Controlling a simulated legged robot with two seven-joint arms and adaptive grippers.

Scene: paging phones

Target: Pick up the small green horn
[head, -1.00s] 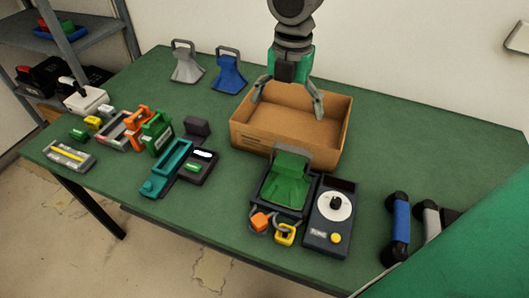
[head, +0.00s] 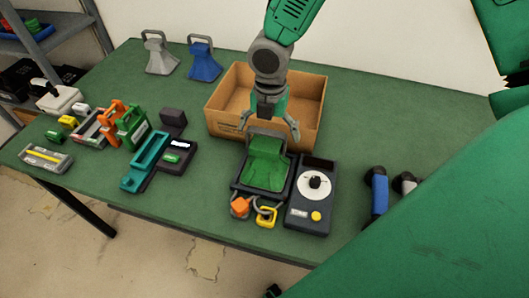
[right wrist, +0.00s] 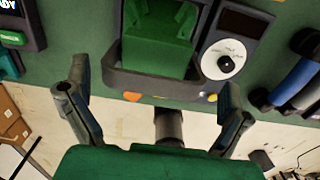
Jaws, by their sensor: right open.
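The green horn (head: 265,162), a flared shape with a grey loop handle on top, sits in a dark square tray in the head view. It also shows at the top of the right wrist view (right wrist: 160,35), with its handle (right wrist: 165,85) toward me. My right gripper (head: 267,132) is open and empty, pointing down just above the horn's handle. In the right wrist view its fingers (right wrist: 155,110) are spread on either side of the handle. I cannot tell whether they touch it. My left gripper is not seen.
An open cardboard box (head: 222,110) stands behind the gripper. A dial device (head: 312,200) is right of the horn, with orange (head: 240,206) and yellow (head: 266,217) padlocks in front. Grey (head: 159,55) and blue (head: 204,62) horns stand at the back. Small devices crowd the left.

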